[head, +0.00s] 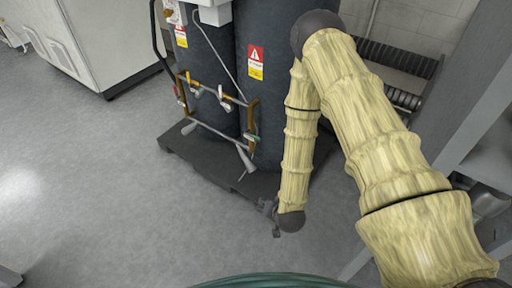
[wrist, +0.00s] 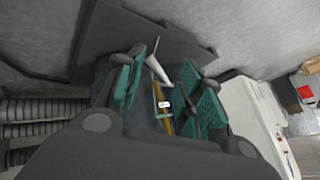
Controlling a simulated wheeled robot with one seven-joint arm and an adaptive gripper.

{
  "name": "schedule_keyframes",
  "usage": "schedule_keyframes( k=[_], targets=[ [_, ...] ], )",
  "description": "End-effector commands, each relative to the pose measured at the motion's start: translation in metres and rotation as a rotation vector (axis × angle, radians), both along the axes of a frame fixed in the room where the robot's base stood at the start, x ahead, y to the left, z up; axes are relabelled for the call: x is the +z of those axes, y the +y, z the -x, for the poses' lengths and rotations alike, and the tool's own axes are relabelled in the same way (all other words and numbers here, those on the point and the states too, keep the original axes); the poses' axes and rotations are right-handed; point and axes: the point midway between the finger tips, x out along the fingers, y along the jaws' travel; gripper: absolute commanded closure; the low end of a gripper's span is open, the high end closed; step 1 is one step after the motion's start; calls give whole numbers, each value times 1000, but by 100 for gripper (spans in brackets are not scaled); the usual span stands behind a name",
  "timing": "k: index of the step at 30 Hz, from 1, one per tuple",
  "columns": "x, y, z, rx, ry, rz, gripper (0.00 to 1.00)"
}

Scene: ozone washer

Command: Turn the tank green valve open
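Two dark tanks (head: 272,90) stand on a black base, with brass and grey piping on their front. A small greenish part (head: 251,138) sits on the right-hand brass pipe. It may be the green valve, but it is too small to be sure. A grey cone-ended pipe (head: 245,158) is just below it. My gripper (head: 272,218) shows only in small part, low beside the arm's dark end joint. In the wrist view my gripper (wrist: 166,85) is open, its teal-padded fingers apart. A brass pipe (wrist: 161,118) and the pale cone appear between the fingers; contact cannot be told.
The black base plate (head: 190,150) juts out in front of the tanks. A white cabinet (head: 95,40) stands at upper left, and ribbed black hoses (head: 395,58) lie behind my arm. Grey floor (head: 110,190) is clear at left.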

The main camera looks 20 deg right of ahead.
Motion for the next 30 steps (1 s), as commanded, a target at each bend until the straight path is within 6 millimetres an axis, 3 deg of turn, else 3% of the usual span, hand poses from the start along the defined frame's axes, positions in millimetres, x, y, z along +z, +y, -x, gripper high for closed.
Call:
schedule_keyframes(
  k=[1,12,24,30],
  targets=[
    [-18,-1,-17,-30,-45,-24,62],
    [-42,-8,-127,-232,-365,-236,62],
    [-45,-32,-220,-399,-714,-506,62],
    [-38,-46,-251,-450,-864,-633,62]
  ],
)
